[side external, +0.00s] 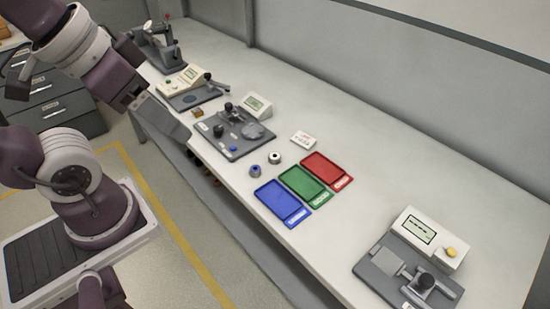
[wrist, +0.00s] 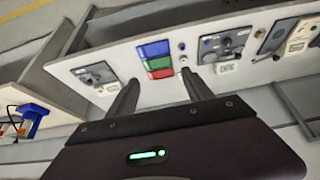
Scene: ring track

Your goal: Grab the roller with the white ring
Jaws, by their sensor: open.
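The roller with the white ring (side external: 275,158) stands upright on the white table, beside the roller with the blue ring (side external: 255,171). Both are left of the coloured trays in the side view. In the wrist view the white-ringed roller (wrist: 183,58) looks small and far off, just below the blue-ringed one (wrist: 182,46). My gripper (wrist: 160,76) is open and empty, its two fingers spread apart. It is high above the table and well away from both rollers. In the side view the gripper end is at the left, near the table's front edge, and its fingertips are hard to make out.
Blue (side external: 283,204), green (side external: 305,186) and red (side external: 327,170) trays lie right of the rollers. A dark fixture plate (side external: 236,133) with knobs is to their left. A small white labelled block (side external: 303,139) lies behind. A display station (side external: 415,260) stands at far right.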

